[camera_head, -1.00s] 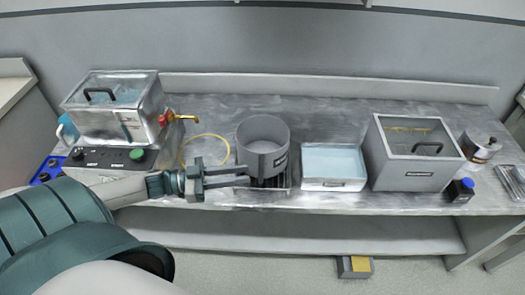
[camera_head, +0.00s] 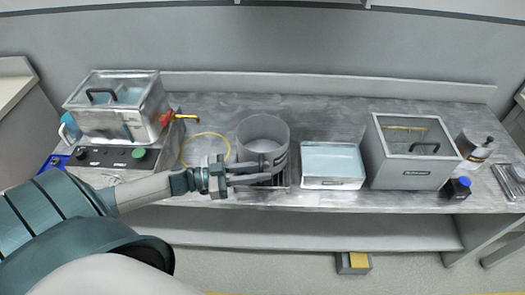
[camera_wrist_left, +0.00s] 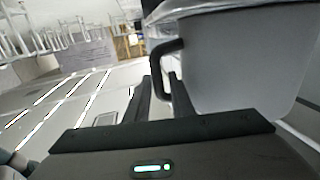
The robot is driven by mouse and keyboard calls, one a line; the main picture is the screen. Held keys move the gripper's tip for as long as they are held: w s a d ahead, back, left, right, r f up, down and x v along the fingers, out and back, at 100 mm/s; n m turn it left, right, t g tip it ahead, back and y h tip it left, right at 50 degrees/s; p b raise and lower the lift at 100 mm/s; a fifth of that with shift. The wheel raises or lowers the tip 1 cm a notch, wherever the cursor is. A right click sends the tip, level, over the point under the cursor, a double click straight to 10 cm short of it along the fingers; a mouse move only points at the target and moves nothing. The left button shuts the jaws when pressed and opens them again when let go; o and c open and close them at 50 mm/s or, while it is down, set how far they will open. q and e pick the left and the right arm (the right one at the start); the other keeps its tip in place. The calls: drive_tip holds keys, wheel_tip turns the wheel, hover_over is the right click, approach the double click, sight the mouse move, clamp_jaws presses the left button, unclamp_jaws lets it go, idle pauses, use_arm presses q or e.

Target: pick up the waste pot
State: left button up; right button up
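The waste pot, taken to be the grey round pot (camera_head: 262,132), stands upright on a dark rack at the middle front of the bench. In the left wrist view its pale wall (camera_wrist_left: 240,65) fills the right side, with a dark handle (camera_wrist_left: 166,62) on its near side. My left gripper (camera_head: 268,171) reaches in from the left at the pot's front. In the left wrist view, its two fingers (camera_wrist_left: 162,95) are apart, with the handle's lower end between them. Contact cannot be told. My right gripper is not in view.
A white tray of pale blue liquid (camera_head: 332,160) sits close right of the pot, then a grey lidded box (camera_head: 412,172). A lidded bath (camera_head: 120,110) stands on a control box at left. A yellow tube loop (camera_head: 206,136) lies behind my arm.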

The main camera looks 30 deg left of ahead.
use_arm(q)
drive_tip(key=p+x, duration=0.1)
drive_tip(key=x, duration=0.2)
drive_tip(key=shift+d, duration=0.15)
drive_tip(key=shift+w+d+f+p, duration=0.15)
drive_tip(key=shift+w+d+p, duration=0.25)
drive_tip(key=shift+w+d, duration=0.1)
clamp_jaws()
